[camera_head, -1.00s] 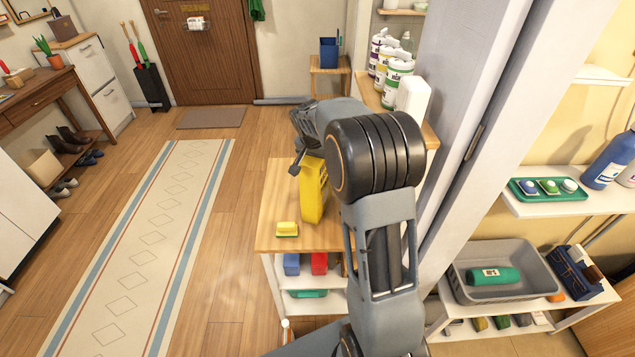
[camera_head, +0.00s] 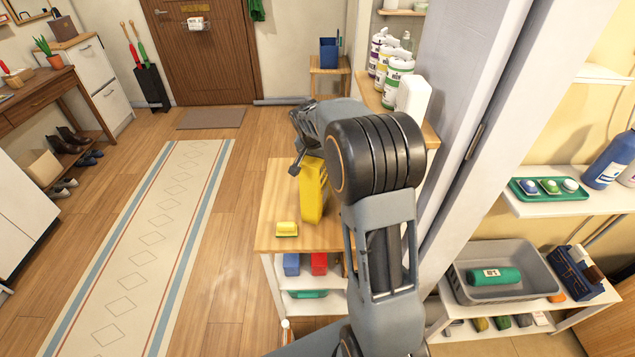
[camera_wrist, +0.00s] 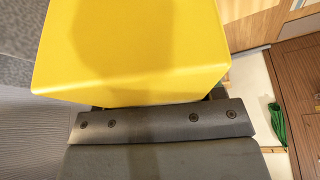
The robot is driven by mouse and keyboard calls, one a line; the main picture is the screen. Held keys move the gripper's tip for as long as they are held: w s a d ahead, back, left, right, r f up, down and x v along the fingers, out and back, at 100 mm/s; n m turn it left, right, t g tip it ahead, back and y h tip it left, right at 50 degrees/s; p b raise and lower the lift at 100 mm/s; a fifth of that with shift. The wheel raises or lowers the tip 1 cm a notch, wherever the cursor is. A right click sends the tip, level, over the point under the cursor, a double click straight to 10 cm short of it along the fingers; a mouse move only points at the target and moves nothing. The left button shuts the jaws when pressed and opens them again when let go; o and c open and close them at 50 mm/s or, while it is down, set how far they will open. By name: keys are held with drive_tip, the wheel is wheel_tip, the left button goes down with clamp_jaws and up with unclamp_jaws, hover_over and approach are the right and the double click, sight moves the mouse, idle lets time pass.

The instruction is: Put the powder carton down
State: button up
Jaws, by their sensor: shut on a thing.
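The yellow powder carton (camera_head: 312,192) is upright at the wooden top of the small shelf unit (camera_head: 275,205) in the head view. Its lower end is at the wooden surface; whether it bears on it I cannot tell. My gripper (camera_head: 297,160) is at the carton's upper part and shut on it, partly hidden behind my arm. In the wrist view the carton (camera_wrist: 130,50) fills the upper middle, close against a dark gripper part with screws.
A yellow sponge (camera_head: 287,229) lies on the wooden top, left of and nearer than the carton. White-capped bottles (camera_head: 397,78) and a white container (camera_head: 412,97) stand on a shelf behind my arm. Red and blue items sit below the top.

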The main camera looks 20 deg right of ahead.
clamp_jaws()
drive_tip(key=shift+r, duration=0.3)
